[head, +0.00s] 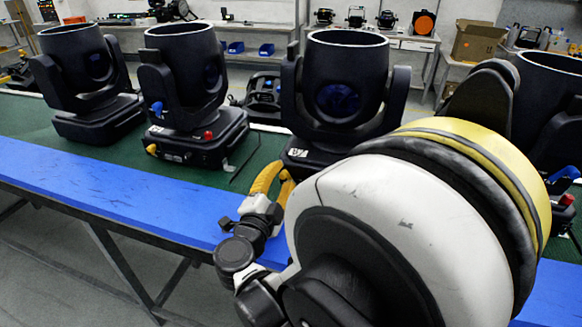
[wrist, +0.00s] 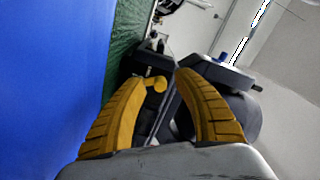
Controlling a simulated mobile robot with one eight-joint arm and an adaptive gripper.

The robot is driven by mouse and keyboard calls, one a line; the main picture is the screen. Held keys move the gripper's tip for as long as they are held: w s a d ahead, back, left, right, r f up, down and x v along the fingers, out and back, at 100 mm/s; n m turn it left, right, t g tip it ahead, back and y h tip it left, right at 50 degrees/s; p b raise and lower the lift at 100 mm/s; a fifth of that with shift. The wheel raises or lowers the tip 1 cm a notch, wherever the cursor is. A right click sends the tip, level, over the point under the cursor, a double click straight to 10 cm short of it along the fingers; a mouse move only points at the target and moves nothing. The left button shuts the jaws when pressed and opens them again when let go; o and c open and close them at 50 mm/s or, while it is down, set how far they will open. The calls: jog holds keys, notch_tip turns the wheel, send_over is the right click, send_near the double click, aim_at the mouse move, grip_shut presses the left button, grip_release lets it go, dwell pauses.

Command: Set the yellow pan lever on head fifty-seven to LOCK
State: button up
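My gripper (head: 277,178) has yellow fingers and reaches to the lower left of the third black moving head (head: 343,100), by its base. A white label (head: 297,153) sits on that base, too small to read surely. In the wrist view my gripper (wrist: 163,78) is open. A small yellow lever (wrist: 157,84) with a rounded end shows between the fingertips, close to the left finger. Whether they touch I cannot tell. The lever is hidden in the head view, and its LOCK mark is not visible.
Two more black heads, at left (head: 83,80) and left of centre (head: 187,90), stand on the green mat (head: 25,118). Another stands at right (head: 550,95), partly behind my arm. A blue edge (head: 100,190) runs along the bench front. Shelves with equipment stand behind.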

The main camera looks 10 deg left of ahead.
aim_at(298, 173)
grip_shut()
jog(key=shift+d+m, duration=0.1)
jog(key=shift+m, duration=0.2)
jog(key=m, duration=0.2)
jog(key=d+m, duration=0.1)
jog(key=m+b, duration=0.1)
jog(key=m, duration=0.1)
jog(key=shift+d+r+m, duration=0.2)
jog(key=shift+d+m, duration=0.05)
jog(key=shift+m, duration=0.05)
jog(key=m, duration=0.2)
jog(key=d+m+b, duration=0.1)
jog(key=m, duration=0.2)
jog(key=shift+s+d+f+m, duration=0.1)
jog(key=shift+d+f+m, duration=0.1)
jog(key=shift+m, duration=0.1)
dwell(0.4)
grip_release()
jog(key=shift+s, duration=0.1)
